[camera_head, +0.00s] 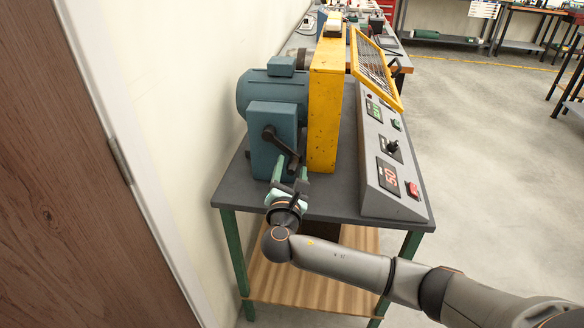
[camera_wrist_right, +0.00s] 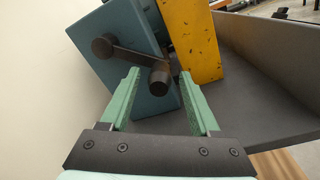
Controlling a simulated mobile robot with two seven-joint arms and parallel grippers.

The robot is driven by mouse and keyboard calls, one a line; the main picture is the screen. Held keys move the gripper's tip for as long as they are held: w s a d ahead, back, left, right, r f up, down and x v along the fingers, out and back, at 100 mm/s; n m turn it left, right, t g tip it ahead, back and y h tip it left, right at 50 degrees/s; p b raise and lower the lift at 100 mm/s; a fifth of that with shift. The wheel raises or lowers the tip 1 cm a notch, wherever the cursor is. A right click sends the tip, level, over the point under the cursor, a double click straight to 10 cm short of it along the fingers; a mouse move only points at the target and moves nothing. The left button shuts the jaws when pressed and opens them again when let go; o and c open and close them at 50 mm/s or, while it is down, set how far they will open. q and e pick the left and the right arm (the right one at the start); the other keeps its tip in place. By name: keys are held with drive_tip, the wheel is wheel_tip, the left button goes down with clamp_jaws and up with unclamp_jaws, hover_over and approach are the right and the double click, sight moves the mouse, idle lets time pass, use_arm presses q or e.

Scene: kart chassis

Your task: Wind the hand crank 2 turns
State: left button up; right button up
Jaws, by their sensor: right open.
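The hand crank (camera_head: 280,143) is a dark arm on the front of the blue-green gearbox (camera_head: 262,115). Its hub (camera_wrist_right: 103,46) is at upper left, and the arm slants down to the right to a dark round handle (camera_wrist_right: 160,82). My right gripper (camera_head: 290,169), with green fingers, is at the handle, its jaws pointing at the gearbox face. In the right wrist view the fingers (camera_wrist_right: 159,78) are open, with the handle between the tips and a gap on each side. I cannot tell how far the tips reach along it. My left gripper is not in view.
A yellow housing (camera_head: 325,105) stands right of the gearbox, with a yellow mesh guard (camera_head: 374,68) swung out. A sloped grey control panel (camera_head: 388,150) runs along the right of the dark bench top (camera_head: 334,190). A pale wall is close on the left. Open floor lies right.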

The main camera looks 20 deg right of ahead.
drive_tip(key=shift+w+d, duration=0.4)
drive_tip(key=shift+w, duration=0.2)
clamp_jaws()
idle(1.1)
